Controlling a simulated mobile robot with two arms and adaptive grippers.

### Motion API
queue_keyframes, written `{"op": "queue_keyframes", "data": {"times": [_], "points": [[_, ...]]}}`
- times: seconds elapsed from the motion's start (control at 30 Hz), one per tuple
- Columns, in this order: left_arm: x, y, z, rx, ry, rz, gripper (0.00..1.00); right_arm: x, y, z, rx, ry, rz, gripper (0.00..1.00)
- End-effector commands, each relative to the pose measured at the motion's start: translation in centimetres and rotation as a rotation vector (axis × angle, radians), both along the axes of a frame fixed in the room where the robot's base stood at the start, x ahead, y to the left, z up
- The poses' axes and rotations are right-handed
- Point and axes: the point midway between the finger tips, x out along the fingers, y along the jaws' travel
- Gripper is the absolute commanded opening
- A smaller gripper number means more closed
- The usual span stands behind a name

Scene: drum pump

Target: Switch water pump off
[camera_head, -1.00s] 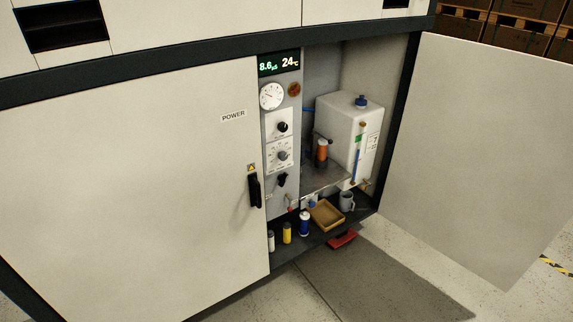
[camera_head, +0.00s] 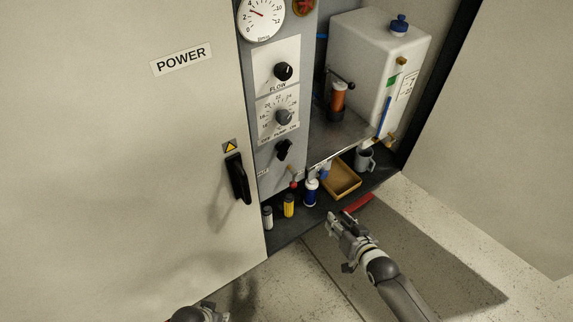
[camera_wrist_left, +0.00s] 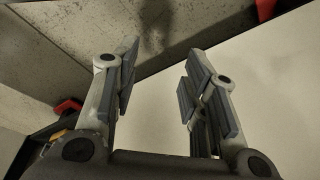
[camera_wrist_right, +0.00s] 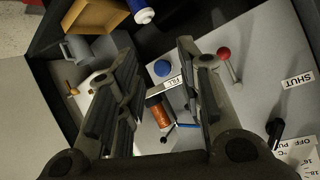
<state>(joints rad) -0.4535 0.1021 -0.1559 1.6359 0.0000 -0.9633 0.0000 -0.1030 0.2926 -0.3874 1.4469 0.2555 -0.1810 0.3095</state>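The control panel in the open cabinet bay carries a black rotary switch (camera_head: 284,150), below the temperature dial (camera_head: 284,117). The label between them includes the word PUMP. In the right wrist view the black switch (camera_wrist_right: 275,130) is at the lower right, beside a label with OFF. My right gripper (camera_head: 338,224) is in front of the bay, below and to the right of the switch, apart from it. Its fingers (camera_wrist_right: 155,55) are spread and empty. My left gripper (camera_wrist_left: 158,80) is open and empty; only a part shows at the head view's bottom edge.
A red-knobbed lever (camera_wrist_right: 224,54) stands by the SHUT label. A white tank (camera_head: 370,60), wooden tray (camera_head: 342,194), mug (camera_head: 365,160) and small bottles (camera_head: 289,206) occupy the bay. The closed POWER door (camera_head: 130,130) is left; an open door (camera_head: 500,130) is right.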

Motion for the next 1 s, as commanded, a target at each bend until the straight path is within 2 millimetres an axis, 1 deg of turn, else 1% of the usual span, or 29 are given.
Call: {"op": "queue_keyframes", "data": {"times": [0.03,0.07,0.1,0.17,0.2,0.3,0.4,0.43,0.53,0.67,0.77,1.0], "points": [[0.8,-0.1,0.0,-0.002,-0.015,0.002,0.4,1.5,1.3,1.4,0.048,-0.061,0.017,0.34],[1.1,-0.2,0.6,-0.003,-0.021,0.003,0.4,2.1,2.0,2.8,0.076,-0.093,0.027,0.34],[1.5,-0.2,1.4,-0.003,-0.027,0.004,0.4,2.8,2.9,4.7,0.117,-0.132,0.041,0.34],[2.0,-0.2,2.7,-0.004,-0.038,0.005,0.4,3.5,4.3,7.4,0.173,-0.187,0.066,0.34],[2.2,-0.2,3.6,-0.005,-0.044,0.007,0.4,3.7,5.2,9.2,0.211,-0.218,0.083,0.34],[2.3,-0.2,5.5,-0.005,-0.056,0.009,0.4,3.6,7.0,12.9,0.291,-0.282,0.124,0.34],[2.3,-0.1,7.1,-0.006,-0.066,0.011,0.4,3.2,8.3,15.7,0.35,-0.325,0.158,0.34],[2.2,-0.1,7.4,-0.005,-0.068,0.011,0.4,3.1,8.6,16.4,0.364,-0.334,0.166,0.34],[2.1,-0.1,8.4,-0.005,-0.072,0.012,0.4,2.7,9.3,17.8,0.394,-0.353,0.186,0.34],[2.0,-0.1,9.1,-0.005,-0.075,0.012,0.4,3.0,9.8,18.6,0.408,-0.362,0.192,0.34],[2.0,0.0,9.8,-0.005,-0.079,0.013,0.4,3.9,10.5,18.6,0.41,-0.363,0.192,0.34],[1.4,0.1,12.2,-0.006,-0.093,0.015,0.4,7.5,12.9,18.6,0.409,-0.364,0.192,0.34]]}}
